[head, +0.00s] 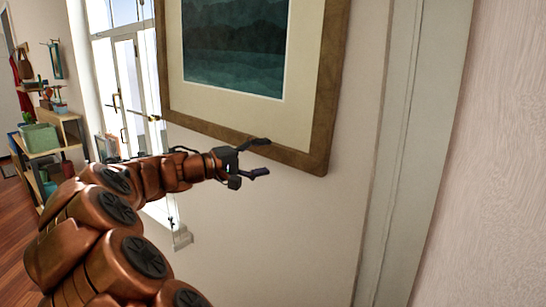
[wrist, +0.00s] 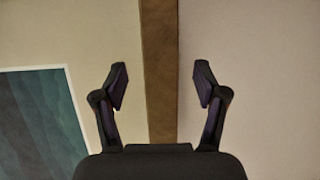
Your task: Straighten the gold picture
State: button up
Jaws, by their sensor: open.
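The gold picture has a brownish-gold frame (head: 327,90) around a cream mat and a teal mountain print (head: 235,45). It hangs on the pale wall, its top cut off in the head view. I cannot tell its exact tilt from this slanted angle. My gripper (head: 266,157) is open and empty by the frame's lower edge, near the lower right corner. In the wrist view, one bar of the frame (wrist: 160,40) runs between the two spread fingers, with a gap on both sides. Contact with the frame is not visible.
A bright window (head: 125,70) is left of the picture. A shelf unit (head: 55,135) with a green box and pots stands at the far left. A pale vertical trim (head: 405,130) is right of the picture. The wall below the picture is bare.

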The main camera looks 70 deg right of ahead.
aim_at(278, 155)
jog(key=shift+x, duration=1.7)
jog(key=shift+c, duration=0.4)
grip_shut()
